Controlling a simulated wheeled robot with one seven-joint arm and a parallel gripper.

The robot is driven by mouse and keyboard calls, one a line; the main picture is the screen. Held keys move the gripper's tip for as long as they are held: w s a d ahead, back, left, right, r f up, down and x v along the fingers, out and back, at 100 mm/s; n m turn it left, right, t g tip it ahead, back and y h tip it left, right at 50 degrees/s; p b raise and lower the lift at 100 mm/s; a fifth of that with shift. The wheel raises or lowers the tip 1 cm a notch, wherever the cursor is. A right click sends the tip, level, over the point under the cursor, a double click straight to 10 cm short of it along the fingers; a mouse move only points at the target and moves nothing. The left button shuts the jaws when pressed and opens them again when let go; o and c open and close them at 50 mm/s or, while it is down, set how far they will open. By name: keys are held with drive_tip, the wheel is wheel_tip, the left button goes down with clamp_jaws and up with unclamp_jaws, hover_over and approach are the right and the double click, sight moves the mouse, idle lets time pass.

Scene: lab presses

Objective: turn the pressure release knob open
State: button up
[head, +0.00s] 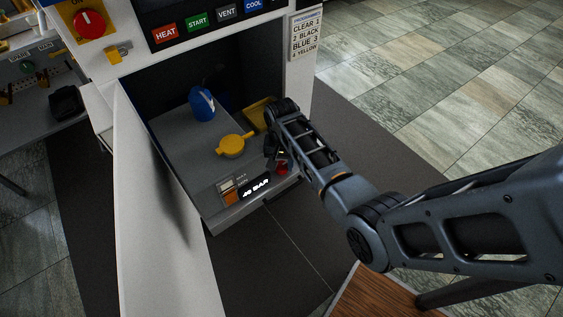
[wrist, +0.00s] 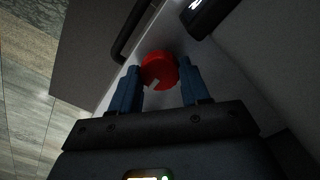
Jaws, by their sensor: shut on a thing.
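The red release knob (head: 282,168) sits on the front edge of the press bed, right of the "40 BAR" display (head: 256,187). It also shows in the wrist view (wrist: 159,70), with a pale mark on its lower part. My gripper (head: 277,160) reaches into the machine's opening from the right. In the wrist view its two blue fingers (wrist: 160,78) stand on either side of the knob and are shut on it. In the head view my arm hides part of the knob and the fingers.
A yellow capped part (head: 231,147) and a blue object (head: 203,105) stand on the press bed (head: 178,135). A white door (head: 150,215) hangs open at the left. Labelled buttons (head: 197,21) and a red dial (head: 89,25) are above. Floor at the right is clear.

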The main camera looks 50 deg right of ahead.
drive_tip(key=n+p, duration=0.2)
drive_tip(key=n, duration=0.2)
drive_tip(key=shift+r+n, duration=0.1)
drive_tip(key=shift+n, duration=0.2)
drive_tip(key=n+p, duration=0.1)
drive_tip(key=n, duration=0.3)
drive_tip(key=n+p, duration=0.1)
drive_tip(key=n, duration=0.4)
drive_tip(key=shift+n+p, duration=0.55)
drive_tip(key=shift+n, duration=1.35)
drive_tip(key=o, duration=1.1)
drive_tip(key=shift+c, duration=0.2)
